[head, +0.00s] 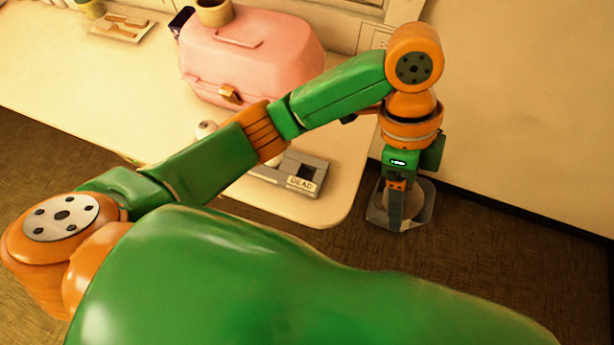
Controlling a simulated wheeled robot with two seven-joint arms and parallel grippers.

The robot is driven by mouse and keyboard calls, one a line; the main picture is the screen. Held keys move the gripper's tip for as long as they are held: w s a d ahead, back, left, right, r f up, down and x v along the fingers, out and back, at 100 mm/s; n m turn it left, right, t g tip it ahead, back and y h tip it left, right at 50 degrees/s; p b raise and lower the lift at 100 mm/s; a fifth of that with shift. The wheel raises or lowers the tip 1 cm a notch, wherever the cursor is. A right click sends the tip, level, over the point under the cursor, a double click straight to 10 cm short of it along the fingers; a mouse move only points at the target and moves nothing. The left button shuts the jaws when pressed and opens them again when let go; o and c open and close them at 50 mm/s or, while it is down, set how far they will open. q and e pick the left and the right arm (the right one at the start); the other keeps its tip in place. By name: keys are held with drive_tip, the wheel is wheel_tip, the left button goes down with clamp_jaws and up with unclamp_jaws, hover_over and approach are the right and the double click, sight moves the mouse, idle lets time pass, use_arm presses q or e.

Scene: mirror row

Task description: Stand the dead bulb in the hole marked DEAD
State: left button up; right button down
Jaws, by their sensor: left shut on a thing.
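The grey holder (312,164) lies near the table's front right corner, with a label reading DEAD on its front. A square dark opening shows above the label; my left arm hides much of the holder. A whitish round thing (205,128), perhaps a bulb, shows just behind my arm to the left. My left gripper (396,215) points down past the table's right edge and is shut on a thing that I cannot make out. A pale rounded shape (417,196) shows beside its fingers; I cannot tell whether it is held. My right gripper is out of view.
A grey open container (425,212) shows below and behind the left gripper, off the table (345,205). A pink case (250,62) stands at the back, with a yellowish cup (214,13) on or behind it. A tray (120,26) lies far left. The wall is right.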

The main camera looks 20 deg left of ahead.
use_arm(q)
drive_tip(key=f+m+y, duration=0.1)
drive_tip(key=f+t, duration=0.1)
drive_tip(key=a+f+m+y, duration=0.1)
drive_tip(key=shift+w+f+m+t+y+b, duration=0.3)
drive_tip(key=shift+w+f+t+b, duration=0.05)
drive_tip(key=shift+w+f+t, duration=0.05)
drive_tip(key=w+a+f+m+t, duration=0.1)
drive_tip(key=w+a, duration=0.2)
drive_tip(key=y+p, duration=0.1)
hover_over(306, 178)
drive_tip(key=shift+t, duration=0.3)
wheel_tip(306, 178, down, 10)
drive_tip(key=shift+a+f, duration=0.1)
drive_tip(key=shift+a, duration=0.05)
wheel_tip(306, 178, down, 3)
drive_tip(key=shift+r+p, duration=0.15)
drive_tip(key=shift+p, duration=0.2)
